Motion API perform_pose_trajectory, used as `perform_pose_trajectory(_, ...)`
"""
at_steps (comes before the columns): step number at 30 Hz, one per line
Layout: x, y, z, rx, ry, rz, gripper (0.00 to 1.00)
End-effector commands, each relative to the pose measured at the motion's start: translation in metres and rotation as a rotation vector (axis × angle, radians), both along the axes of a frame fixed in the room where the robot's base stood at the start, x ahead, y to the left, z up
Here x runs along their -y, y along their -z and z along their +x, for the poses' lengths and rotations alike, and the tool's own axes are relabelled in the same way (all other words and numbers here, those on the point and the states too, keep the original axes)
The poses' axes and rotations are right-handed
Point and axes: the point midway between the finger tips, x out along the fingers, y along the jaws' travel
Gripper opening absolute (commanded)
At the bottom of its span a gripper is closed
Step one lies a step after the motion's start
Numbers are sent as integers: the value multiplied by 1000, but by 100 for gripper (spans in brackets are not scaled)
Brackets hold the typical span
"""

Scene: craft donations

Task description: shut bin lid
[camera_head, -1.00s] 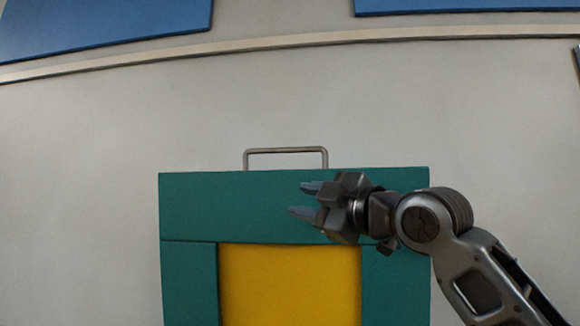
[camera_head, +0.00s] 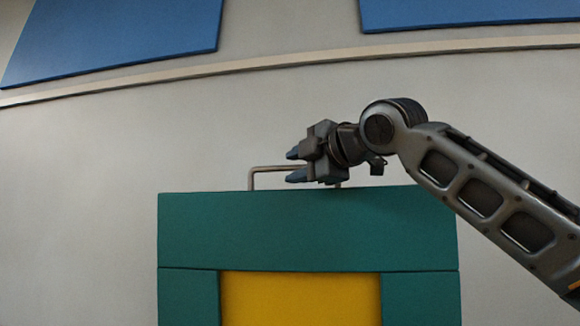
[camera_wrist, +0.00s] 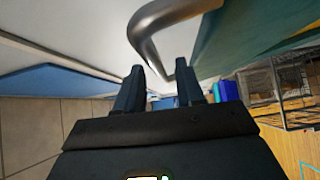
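The bin shows in the head view as a teal front (camera_head: 300,230) with a yellow panel (camera_head: 300,300) in it. A grey metal handle (camera_head: 268,168) rises from its top edge; I cannot tell whether the lid is open. My gripper (camera_head: 292,167) is at the handle, just above the teal top edge, pointing left, and it covers the handle's right part. In the wrist view, my gripper (camera_wrist: 160,72) has its two fingers apart, with the bent handle (camera_wrist: 150,45) near and between the tips. I cannot tell whether they touch it.
A pale wall with a light rail (camera_head: 300,60) stands behind, with blue panels (camera_head: 130,35) above. The wrist view shows a wire rack (camera_wrist: 275,90), a wooden surface (camera_wrist: 295,145), blue items (camera_wrist: 225,90) and a tiled floor (camera_wrist: 35,125).

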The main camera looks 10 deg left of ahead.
Motion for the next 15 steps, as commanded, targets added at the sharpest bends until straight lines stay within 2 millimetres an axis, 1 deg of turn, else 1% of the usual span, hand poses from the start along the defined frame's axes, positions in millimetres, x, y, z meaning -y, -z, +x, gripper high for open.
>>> perform_pose_trajectory(1, -6, -1, 5, -1, 0, 0, 38)
perform_pose_trajectory(6, -16, 0, 17, -1, 0, -1, 38)
perform_pose_trajectory(15, -19, 1, 21, 1, 0, 1, 38)
